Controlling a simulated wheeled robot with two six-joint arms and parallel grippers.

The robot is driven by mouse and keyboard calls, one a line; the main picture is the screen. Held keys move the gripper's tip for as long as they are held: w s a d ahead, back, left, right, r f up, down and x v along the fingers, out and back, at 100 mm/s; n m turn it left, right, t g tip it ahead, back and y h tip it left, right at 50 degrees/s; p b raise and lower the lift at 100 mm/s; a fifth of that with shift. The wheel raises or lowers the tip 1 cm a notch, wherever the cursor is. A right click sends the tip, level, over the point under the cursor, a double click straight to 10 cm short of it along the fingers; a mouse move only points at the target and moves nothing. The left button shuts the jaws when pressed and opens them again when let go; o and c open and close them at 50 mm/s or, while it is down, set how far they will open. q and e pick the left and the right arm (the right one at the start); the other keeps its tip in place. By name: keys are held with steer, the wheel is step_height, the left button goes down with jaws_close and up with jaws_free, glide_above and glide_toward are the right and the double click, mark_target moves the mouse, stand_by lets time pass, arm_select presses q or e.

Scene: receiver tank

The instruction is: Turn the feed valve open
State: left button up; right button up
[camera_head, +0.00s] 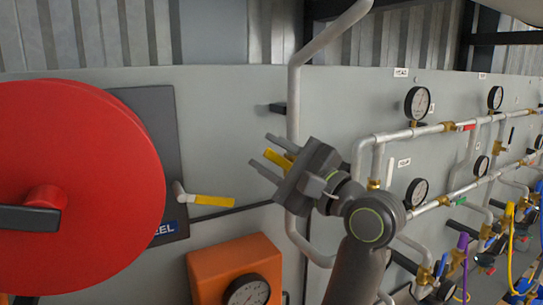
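A second yellow lever (212,201) on a grey fitting points right, beside the red reel, clear of the gripper. No readable label marks either lever as the feed valve.
A large red reel (90,165) fills the left side. An orange box (235,265) with a gauge sits below. A grey vertical pipe (293,90) runs behind my gripper. Gauges (417,103), pipes and small valves crowd the right. The panel above the second lever is clear.

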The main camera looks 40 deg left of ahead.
arm_select(q)
steer(key=shift+d+f+b, duration=0.25)
steer(key=shift+d+b, duration=0.05)
steer(key=shift+d, duration=0.1)
steer(key=b+v, duration=1.6)
steer(key=shift+d, duration=0.3)
steer(key=shift+s+r, duration=0.1)
